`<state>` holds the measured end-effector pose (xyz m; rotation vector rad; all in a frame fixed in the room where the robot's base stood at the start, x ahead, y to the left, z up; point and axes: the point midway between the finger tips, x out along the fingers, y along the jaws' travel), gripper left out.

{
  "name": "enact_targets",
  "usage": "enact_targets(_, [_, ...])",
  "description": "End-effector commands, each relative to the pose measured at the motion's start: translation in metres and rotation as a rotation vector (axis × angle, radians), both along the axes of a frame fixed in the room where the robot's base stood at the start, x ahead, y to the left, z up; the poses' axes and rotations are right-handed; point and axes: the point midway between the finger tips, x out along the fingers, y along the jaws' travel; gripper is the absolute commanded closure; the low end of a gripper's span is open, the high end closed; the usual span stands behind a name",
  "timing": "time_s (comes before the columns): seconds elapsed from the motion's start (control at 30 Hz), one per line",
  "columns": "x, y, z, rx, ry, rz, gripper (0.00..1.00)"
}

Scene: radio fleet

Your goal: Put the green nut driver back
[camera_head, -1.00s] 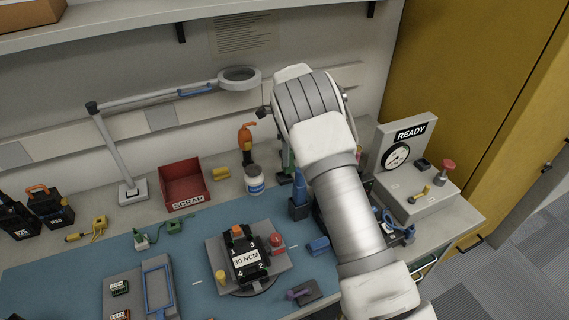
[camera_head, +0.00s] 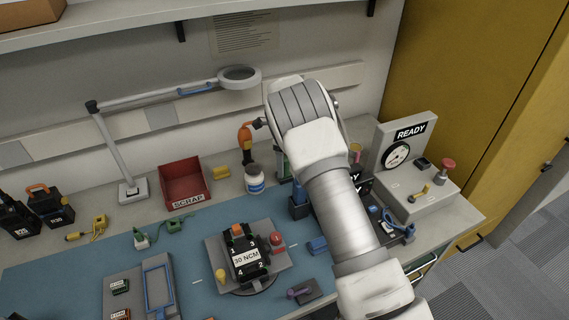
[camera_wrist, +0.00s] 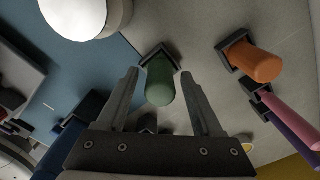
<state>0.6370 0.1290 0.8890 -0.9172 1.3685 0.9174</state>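The green nut driver (camera_wrist: 160,84) shows its handle in the wrist view, rising from a dark square holder (camera_wrist: 152,54); its lower part is hidden. My gripper (camera_wrist: 159,77) is open, with one finger on each side of the green handle. Gaps show between the handle and both fingers. In the head view my arm hides the gripper; a green upright piece (camera_head: 283,165) shows just left of the arm, and I cannot tell if it is the driver.
An orange handle (camera_wrist: 262,66) stands in a similar holder, with pink (camera_wrist: 290,117) and purple handles beside it. The READY tester (camera_head: 411,190) stands at right.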

Motion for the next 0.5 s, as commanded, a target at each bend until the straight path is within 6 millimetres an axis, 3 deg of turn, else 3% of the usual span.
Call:
enact_targets(0.27, [0.000, 0.000, 0.007, 0.001, -0.001, 0.000, 0.32])
enact_targets(0.5, [0.001, 0.001, 0.050, 0.002, -0.005, 0.001, 0.32])
